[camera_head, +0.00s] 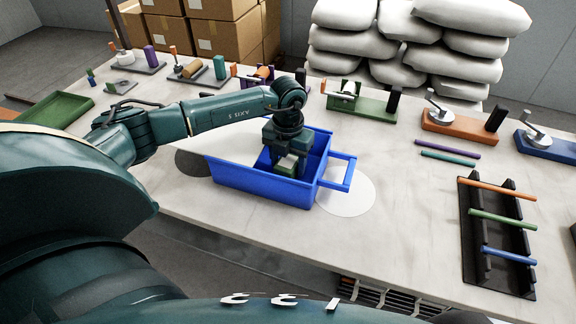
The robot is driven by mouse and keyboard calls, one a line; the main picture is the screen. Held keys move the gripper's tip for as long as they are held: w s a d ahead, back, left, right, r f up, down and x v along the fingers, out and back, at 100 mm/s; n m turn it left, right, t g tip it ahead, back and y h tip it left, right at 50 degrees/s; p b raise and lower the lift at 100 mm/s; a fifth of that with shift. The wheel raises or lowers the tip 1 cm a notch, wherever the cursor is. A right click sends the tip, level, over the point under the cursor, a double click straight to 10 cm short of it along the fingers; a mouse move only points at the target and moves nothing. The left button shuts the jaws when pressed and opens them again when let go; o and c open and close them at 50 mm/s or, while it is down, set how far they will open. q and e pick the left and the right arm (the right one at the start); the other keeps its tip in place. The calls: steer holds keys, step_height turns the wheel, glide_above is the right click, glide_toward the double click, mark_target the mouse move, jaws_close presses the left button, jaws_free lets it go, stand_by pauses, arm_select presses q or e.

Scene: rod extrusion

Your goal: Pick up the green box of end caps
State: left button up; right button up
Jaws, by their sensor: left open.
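A small green box (284,171) with a pale top lies inside the blue bin (250,184) near the middle of the table. My left gripper (286,162) reaches down into the bin from above. It is open, with its fingers around or just above the green box. Whether the fingers touch the box cannot be told. The lower part of the box is hidden by the bin's front wall. My right gripper is not in view.
A black rack (467,240) with orange, green and blue rods stands at the right. Several coloured clamp fixtures line the back edge, among them an orange one (459,128). A green tray (57,111) lies at the left.

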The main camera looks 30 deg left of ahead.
arm_select(q)
steer(key=shift+c, duration=0.3)
steer(key=c, duration=0.7)
